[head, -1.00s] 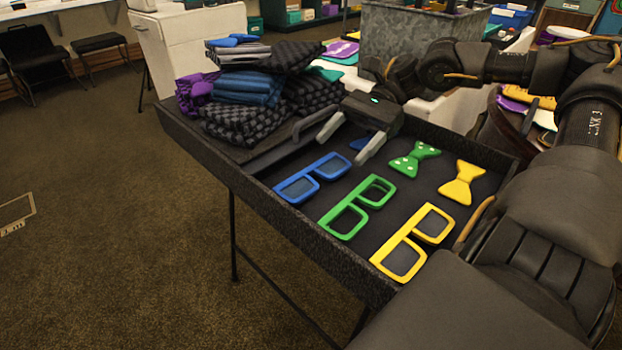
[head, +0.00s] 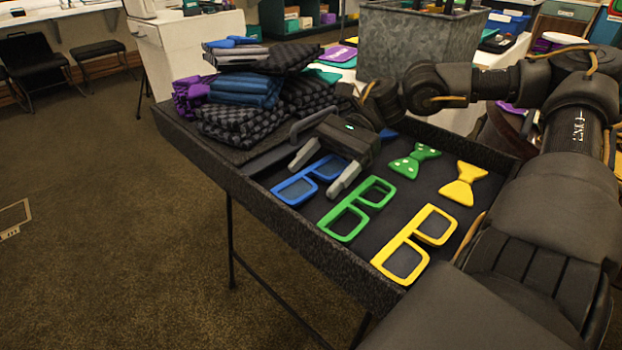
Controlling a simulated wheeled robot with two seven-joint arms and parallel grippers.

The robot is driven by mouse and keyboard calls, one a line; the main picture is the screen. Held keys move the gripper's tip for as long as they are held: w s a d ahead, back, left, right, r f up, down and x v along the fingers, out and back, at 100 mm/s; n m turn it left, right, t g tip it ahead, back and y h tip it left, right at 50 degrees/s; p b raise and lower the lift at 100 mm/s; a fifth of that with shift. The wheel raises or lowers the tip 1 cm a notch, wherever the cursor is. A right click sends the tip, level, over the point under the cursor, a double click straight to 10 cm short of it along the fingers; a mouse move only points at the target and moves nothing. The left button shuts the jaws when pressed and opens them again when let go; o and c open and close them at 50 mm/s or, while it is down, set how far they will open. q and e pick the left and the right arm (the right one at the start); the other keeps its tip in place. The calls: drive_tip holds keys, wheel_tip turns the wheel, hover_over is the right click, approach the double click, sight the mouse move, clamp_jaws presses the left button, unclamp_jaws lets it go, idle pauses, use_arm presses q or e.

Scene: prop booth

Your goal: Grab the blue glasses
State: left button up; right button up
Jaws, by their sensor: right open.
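The blue glasses (head: 294,190) lie in the black tray (head: 262,222) at the left end of a row of glasses, next to the folded cloths. My right gripper (head: 322,171) is open above them, its two fingers spread to either side of the upper part of the frame. The near finger covers a bit of the blue glasses' right edge. I cannot tell how high the fingers are above the glasses. Nothing is between the fingertips except the view of the glasses. My left gripper is not in view.
Green glasses (head: 357,208) and yellow glasses (head: 414,244) lie to the right in the tray. A green bow tie (head: 413,162) and a yellow bow tie (head: 463,185) lie behind them. A blue item is mostly hidden behind my gripper. Folded cloths (head: 243,92) are stacked at the left.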

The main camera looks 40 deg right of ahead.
drive_tip(key=c, duration=1.1)
